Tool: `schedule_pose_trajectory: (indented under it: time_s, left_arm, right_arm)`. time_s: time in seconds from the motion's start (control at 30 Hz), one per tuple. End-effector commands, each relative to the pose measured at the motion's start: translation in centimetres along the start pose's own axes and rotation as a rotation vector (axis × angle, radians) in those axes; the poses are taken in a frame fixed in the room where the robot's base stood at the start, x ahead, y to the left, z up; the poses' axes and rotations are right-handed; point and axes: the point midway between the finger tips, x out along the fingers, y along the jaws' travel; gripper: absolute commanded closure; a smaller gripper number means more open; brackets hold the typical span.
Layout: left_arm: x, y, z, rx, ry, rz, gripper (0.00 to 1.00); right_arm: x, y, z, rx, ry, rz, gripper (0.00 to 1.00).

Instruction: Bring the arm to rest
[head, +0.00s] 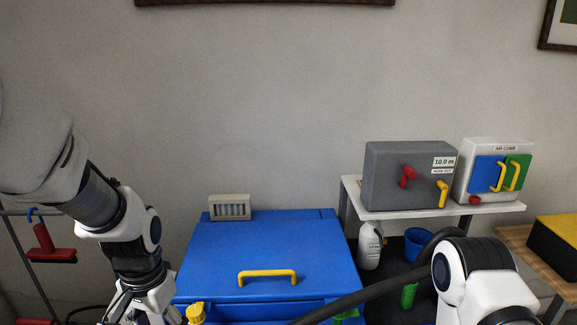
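My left arm comes in from the left in the head view and bends down towards the lower left, beside a blue box. Its gripper is cut off by the bottom edge, so its fingers do not show clearly. My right arm shows only as a white and black joint at the lower right, and its gripper is out of view. The blue box (265,238) has a closed lid with a yellow handle (267,273). A small yellow part (196,312) shows beside my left wrist; I cannot tell if they touch.
A dark hose (375,290) crosses the front. A red tool (46,244) hangs at the left.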

Motion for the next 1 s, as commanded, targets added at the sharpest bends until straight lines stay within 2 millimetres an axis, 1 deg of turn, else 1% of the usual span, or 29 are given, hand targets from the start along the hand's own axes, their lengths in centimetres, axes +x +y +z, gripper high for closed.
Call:
schedule_pose_trajectory:
  time_s: [0.03, 0.27, 0.37, 0.47, 0.57, 0.67, 0.7, 0.77, 0.8, 0.87, 0.9, 0.93, 1.0]
  left_arm:
    - [0.9, 0.1, 0.2, 0.0, -0.02, 0.005, 0.33]
    - [5.7, 0.3, 1.9, -0.006, -0.137, 0.042, 0.33]
    - [8.2, 0.6, 3.4, -0.011, -0.206, 0.064, 0.33]
    - [11.1, 0.9, 5.6, -0.016, -0.291, 0.09, 0.33]
    - [14.4, 1.2, 8.2, -0.019, -0.377, 0.113, 0.33]
    - [18.2, 1.6, 11.5, -0.029, -0.454, 0.129, 0.33]
    - [19.9, 1.7, 13.1, -0.035, -0.484, 0.133, 0.33]
    - [22.6, 1.9, 15.8, -0.045, -0.518, 0.135, 0.33]
    - [24.5, 2.0, 17.7, -0.056, -0.535, 0.133, 0.33]
    - [27.3, 2.3, 20.9, -0.075, -0.547, 0.124, 0.33]
    - [29.0, 2.4, 23.0, -0.091, -0.542, 0.115, 0.33]
    - [30.1, 2.5, 24.2, -0.104, -0.526, 0.106, 0.33]
    - [31.8, 2.6, 25.9, -0.132, -0.464, 0.084, 0.33]
  right_arm:
    - [0.1, 0.0, 0.0, 0.0, 0.0, 0.0, 0.6]
    - [0.2, 0.0, 0.0, 0.0, 0.001, 0.0, 0.6]
    - [0.4, 0.0, 0.0, 0.0, 0.001, 0.0, 0.6]
    - [0.5, 0.0, 0.0, 0.0, 0.0, 0.0, 0.6]
    - [0.6, 0.0, 0.0, 0.0, 0.0, 0.0, 0.6]
    - [0.8, 0.0, 0.0, 0.0, 0.0, 0.0, 0.6]
    - [0.9, 0.0, 0.0, 0.0, 0.0, 0.0, 0.6]
    - [1.0, 0.0, 0.0, 0.0, 0.0, 0.0, 0.6]
    - [1.1, 0.0, 0.0, 0.0, 0.0, 0.0, 0.6]
    - [1.3, 0.0, 0.0, 0.0, 0.0, 0.0, 0.6]
    - [1.4, 0.0, 0.0, 0.0, 0.0, 0.0, 0.6]
    - [1.4, 0.0, 0.0, 0.0, 0.0, 0.0, 0.6]
    - [1.4, 0.0, 0.0, 0.0, 0.0, 0.0, 0.6]
